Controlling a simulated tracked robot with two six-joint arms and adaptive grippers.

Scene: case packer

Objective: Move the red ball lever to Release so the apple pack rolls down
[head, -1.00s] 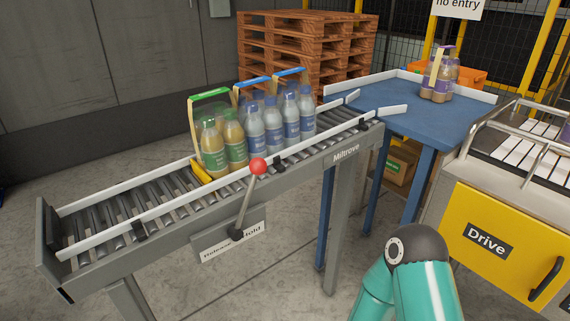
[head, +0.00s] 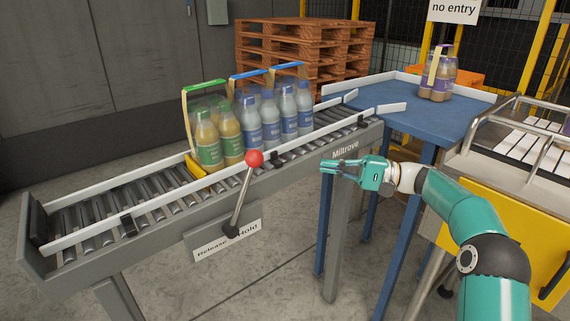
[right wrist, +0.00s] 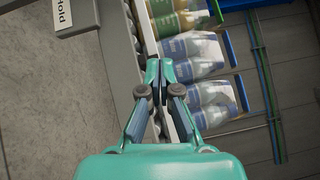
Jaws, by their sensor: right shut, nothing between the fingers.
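The red ball lever (head: 254,158) stands on the near side of the roller conveyor, its rod leaning a little right at the top. Its plate (head: 222,241) reads Release on the left and Hold on the right. The apple pack (head: 207,144), green-labelled bottles with a green handle, stands on the rollers against a yellow stop (head: 197,176). My right gripper (head: 324,167) is right of the ball, apart from it, shut and empty. In the right wrist view the shut fingers (right wrist: 159,72) show over the conveyor rail, with the Hold end of the plate (right wrist: 75,14) at upper left. My left gripper is not in view.
Blue-labelled bottle packs (head: 270,117) stand behind the apple pack. The rollers (head: 120,207) left of the stop are empty. A blue table (head: 380,100) with a purple-labelled pack (head: 437,82) stands at right, near a yellow-fronted machine (head: 530,245).

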